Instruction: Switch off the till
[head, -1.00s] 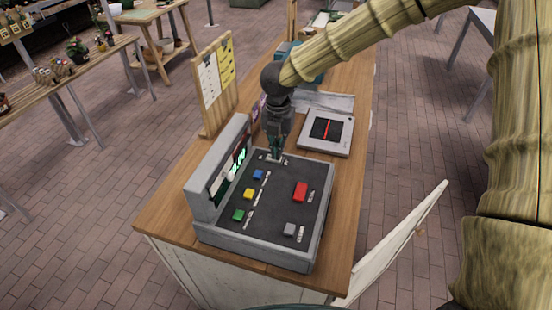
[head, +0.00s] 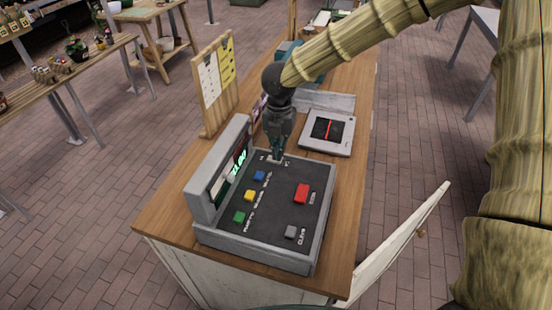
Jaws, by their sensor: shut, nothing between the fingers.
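The till (head: 268,235) is a grey box with a dark sloping panel on the wooden counter. Its panel has green, yellow, blue, red and grey buttons with white labels. A raised display (head: 238,164) along its left side shows lit green digits. My gripper (head: 277,159) is shut and empty, pointing down at the far end of the panel. Its tips are at or just above a small light labelled spot there, which they partly hide; I cannot tell whether they touch it. The red button (head: 301,193) lies nearer and to the right, clear of my gripper.
A grey scanner-like device with a red line (head: 327,131) sits behind the till on the right. A wooden board with papers (head: 214,85) stands behind it on the left. A white panel (head: 395,245) juts out from the counter at front right.

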